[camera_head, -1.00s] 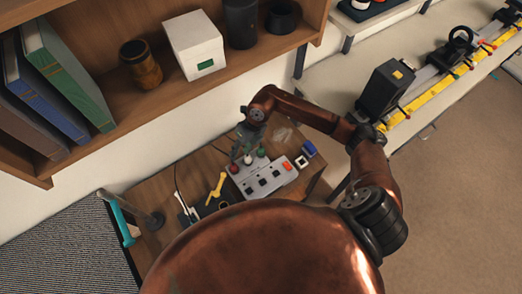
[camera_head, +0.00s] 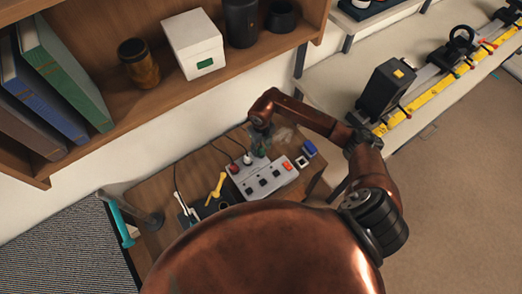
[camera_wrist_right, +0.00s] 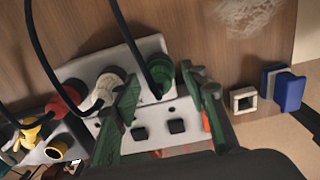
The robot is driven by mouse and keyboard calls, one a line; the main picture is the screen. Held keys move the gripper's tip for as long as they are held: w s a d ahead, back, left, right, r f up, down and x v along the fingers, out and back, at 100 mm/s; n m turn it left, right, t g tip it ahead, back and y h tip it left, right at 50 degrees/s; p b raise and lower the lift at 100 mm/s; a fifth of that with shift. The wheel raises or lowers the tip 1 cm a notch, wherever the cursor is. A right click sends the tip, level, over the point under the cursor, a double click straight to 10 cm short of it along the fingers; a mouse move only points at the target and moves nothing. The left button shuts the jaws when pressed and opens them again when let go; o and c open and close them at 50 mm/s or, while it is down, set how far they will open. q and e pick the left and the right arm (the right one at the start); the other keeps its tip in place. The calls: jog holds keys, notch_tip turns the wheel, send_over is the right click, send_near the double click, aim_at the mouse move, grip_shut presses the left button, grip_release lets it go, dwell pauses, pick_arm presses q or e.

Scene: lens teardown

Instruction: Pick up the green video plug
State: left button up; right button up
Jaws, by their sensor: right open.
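The green video plug (camera_wrist_right: 160,68) stands in a grey socket box, with a black cord running to it in the right wrist view. My right gripper (camera_wrist_right: 166,100) is open, with one finger on each side of the plug in that view. I cannot tell whether the fingers touch it. In the head view my right gripper (camera_head: 261,150) is over the box and mostly hides the green plug. My left gripper is not in view.
A white plug (camera_wrist_right: 103,92) and a red plug (camera_wrist_right: 66,101) stand left of the green one on the socket box (camera_head: 268,181). A blue block (camera_wrist_right: 289,91) and a white square ring (camera_wrist_right: 243,99) lie to the right. A yellow tool (camera_head: 216,188) lies left of the box.

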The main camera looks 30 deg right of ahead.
jog(key=shift+c, duration=0.7)
grip_shut()
jog(key=shift+r, duration=0.2)
